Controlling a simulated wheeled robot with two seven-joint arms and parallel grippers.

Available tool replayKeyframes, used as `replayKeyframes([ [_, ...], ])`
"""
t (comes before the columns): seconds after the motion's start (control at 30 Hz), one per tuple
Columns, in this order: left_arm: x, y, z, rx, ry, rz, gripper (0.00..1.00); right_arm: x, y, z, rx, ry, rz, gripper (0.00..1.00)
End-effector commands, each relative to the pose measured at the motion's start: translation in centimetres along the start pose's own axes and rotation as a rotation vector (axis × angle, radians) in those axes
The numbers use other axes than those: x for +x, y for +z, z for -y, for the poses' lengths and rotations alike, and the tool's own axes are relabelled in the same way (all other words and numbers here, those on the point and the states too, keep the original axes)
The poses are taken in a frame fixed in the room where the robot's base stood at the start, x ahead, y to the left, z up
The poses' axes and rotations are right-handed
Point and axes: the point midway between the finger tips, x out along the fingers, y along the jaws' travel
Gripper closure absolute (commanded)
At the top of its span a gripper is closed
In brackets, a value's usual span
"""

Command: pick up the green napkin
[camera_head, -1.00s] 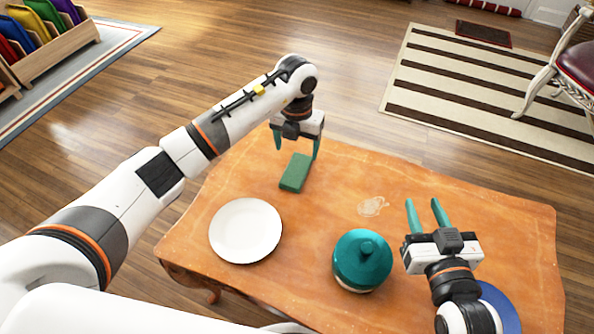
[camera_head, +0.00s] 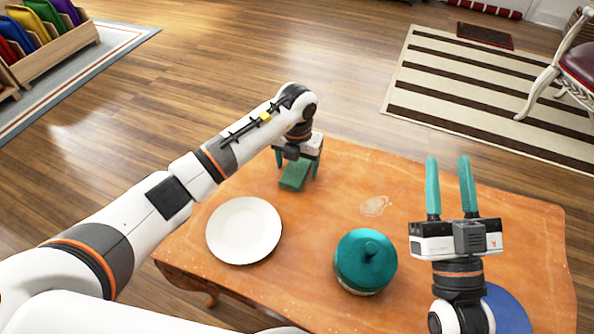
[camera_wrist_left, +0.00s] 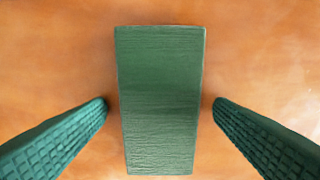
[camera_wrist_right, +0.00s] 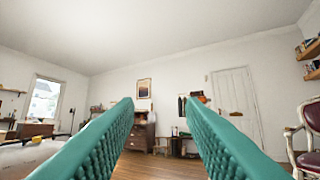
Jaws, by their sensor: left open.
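The green napkin (camera_head: 294,175) is a folded rectangular block lying on the wooden table near its far left edge. In the left wrist view the napkin (camera_wrist_left: 160,100) stands lengthwise between the two fingers, with a gap on each side. My left gripper (camera_head: 297,172) is open and low over the napkin, its fingers on either side of it. The fingers of the left gripper also show in the left wrist view (camera_wrist_left: 160,103). My right gripper (camera_head: 449,165) is open and empty above the table's right side. In the right wrist view its fingers (camera_wrist_right: 161,105) point out into the room.
A white plate (camera_head: 243,230) lies on the table (camera_head: 320,225) left of a teal lidded pot (camera_head: 365,262). A blue plate (camera_head: 508,308) is partly hidden behind my right arm. The table's middle is mostly bare, with a pale mark (camera_head: 374,205).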

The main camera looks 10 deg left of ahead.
Motion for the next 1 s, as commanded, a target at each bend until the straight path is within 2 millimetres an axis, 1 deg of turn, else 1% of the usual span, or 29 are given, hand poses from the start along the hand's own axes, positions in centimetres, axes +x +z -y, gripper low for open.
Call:
replayKeyframes([
  [0.23,0.1,0.0,0.0,0.000,0.000,0.000,0.24,0.0,0.1,0.0,0.000,0.000,0.007,0.64],
  [0.47,0.0,0.0,0.0,0.000,0.000,0.000,0.61,0.0,0.1,0.0,0.000,0.000,0.006,0.64],
  [0.5,0.0,0.0,0.0,0.000,0.000,0.000,0.68,0.0,0.1,0.0,0.001,0.000,0.006,0.64],
  [0.53,0.0,0.0,0.0,0.000,0.000,0.000,0.72,0.0,0.1,0.0,0.001,0.000,0.006,0.64],
  [0.87,-0.2,0.0,0.0,0.001,0.000,-0.001,0.72,0.1,0.0,0.0,0.001,0.000,-0.002,0.64],
  [1.0,-1.1,-0.1,0.0,0.001,-0.001,-0.002,0.72,0.0,-0.9,0.2,-0.004,-0.004,-0.070,0.64],
])
